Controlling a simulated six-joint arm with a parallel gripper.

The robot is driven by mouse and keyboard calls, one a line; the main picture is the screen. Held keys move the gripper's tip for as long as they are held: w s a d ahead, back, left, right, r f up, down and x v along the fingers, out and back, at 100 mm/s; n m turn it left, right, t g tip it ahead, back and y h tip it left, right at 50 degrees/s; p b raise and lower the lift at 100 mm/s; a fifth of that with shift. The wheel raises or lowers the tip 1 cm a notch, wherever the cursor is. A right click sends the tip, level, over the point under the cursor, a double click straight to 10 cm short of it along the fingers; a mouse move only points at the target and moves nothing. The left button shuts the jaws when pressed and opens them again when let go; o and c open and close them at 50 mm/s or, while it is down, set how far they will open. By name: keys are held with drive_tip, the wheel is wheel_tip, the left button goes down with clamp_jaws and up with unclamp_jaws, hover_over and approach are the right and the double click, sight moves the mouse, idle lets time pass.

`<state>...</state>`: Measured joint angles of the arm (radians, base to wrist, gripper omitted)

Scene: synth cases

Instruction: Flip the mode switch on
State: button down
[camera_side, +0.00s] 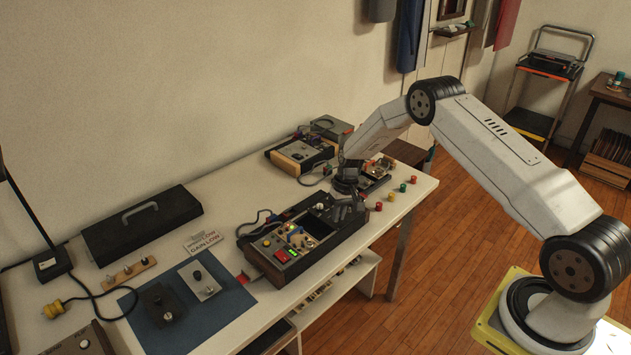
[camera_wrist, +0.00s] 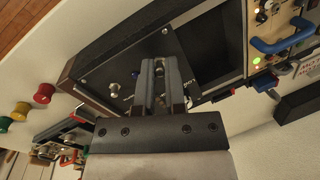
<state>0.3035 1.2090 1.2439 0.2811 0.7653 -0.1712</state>
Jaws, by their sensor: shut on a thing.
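The black device (camera_side: 305,240) lies on the white table, with a lit green display, coloured buttons and a blue handle on its near-left panel. Its dark switch panel (camera_wrist: 112,72) fills the middle of the wrist view. My gripper (camera_side: 347,204) is low over the far-right end of this device. In the wrist view my gripper (camera_wrist: 161,66) has its two fingers close together over the panel, shut on what appears to be the mode switch lever. The fingers hide most of the lever, so I cannot tell which way it points. A small metal knob stands left of the fingers.
Red, yellow and green spools (camera_side: 391,197) stand near the table's right edge. A wood-sided device (camera_side: 302,154) sits behind. A black case (camera_side: 142,222) and a blue mat (camera_side: 222,309) lie to the left. An open recess (camera_wrist: 217,42) adjoins the switch panel.

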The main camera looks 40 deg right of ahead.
drive_tip(key=shift+w+g, duration=0.35)
drive_tip(key=shift+g, duration=0.55)
drive_tip(key=shift+w+g, duration=0.2)
drive_tip(key=shift+g, duration=0.5)
drive_tip(key=shift+w+g, duration=0.15)
drive_tip(key=shift+g, duration=0.55)
drive_tip(key=c, duration=0.7)
unclamp_jaws()
drive_tip(key=shift+r, duration=0.1)
drive_tip(key=shift+v, duration=2.65)
wheel_tip(320, 180, up, 7)
drive_tip(key=shift+f, duration=0.25)
